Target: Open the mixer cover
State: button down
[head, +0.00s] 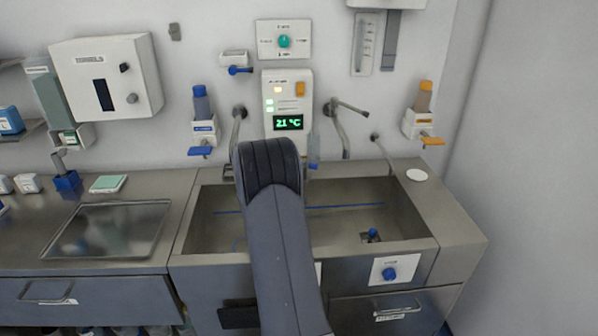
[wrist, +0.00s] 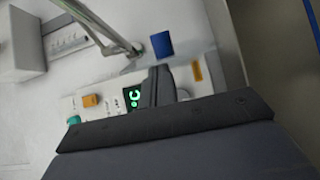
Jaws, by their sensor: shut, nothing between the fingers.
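A white wall unit (head: 288,100) above the sink has a green display reading 21 °C, small lit marks and an orange part. It also shows in the wrist view (wrist: 95,103), turned on its side. A small blue part (head: 314,148) hangs at the unit's lower right, and a blue block (wrist: 162,45) shows in the wrist view. My gripper (wrist: 158,76) is shut and empty, in front of the unit and partly over its display. I cannot tell whether it touches. In the head view my arm hides the gripper.
Metal spouts (head: 343,128) stand beside the unit over the steel sink (head: 400,215). A panel with a teal knob (head: 284,41) is above. Blue (head: 202,120) and orange (head: 421,112) dispensers flank it. A tray (head: 108,228) lies on the left counter.

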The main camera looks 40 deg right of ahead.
aim_at(317, 167)
jog(key=s+b, duration=0.1)
jog(key=b, duration=0.2)
jog(key=d+t+b, duration=0.1)
jog(key=b, duration=0.2)
jog(key=shift+s+d+f+n, duration=0.15)
jog(key=shift+s+f+n, duration=0.15)
jog(key=shift+s+n, duration=0.1)
jog(key=s+d+b, duration=0.1)
jog(key=d+b, duration=0.1)
jog(key=b, duration=0.3)
jog(key=shift+s+r, duration=0.1)
jog(key=shift+s, duration=0.25)
jog(key=shift+s+d+r+b, duration=0.1)
jog(key=shift+s+d+b, duration=0.25)
jog(key=shift+b, duration=0.35)
jog(key=shift+s+d+r+b, duration=0.15)
jog(key=shift+d+b, duration=0.3)
jog(key=shift+b, duration=0.25)
jog(key=w+a, duration=0.1)
jog(key=w+a+b, duration=0.1)
jog(key=a, duration=0.1)
jog(key=shift+a+f+b, duration=0.1)
jog(key=shift+b, duration=0.2)
jog(key=s+a+b, duration=0.1)
jog(key=s+a, duration=0.5)
jog(key=a, duration=0.1)
jog(key=shift+s+a+r+b, duration=0.2)
jog(key=shift+s+a+b, duration=0.05)
jog(key=shift+s+b, duration=0.15)
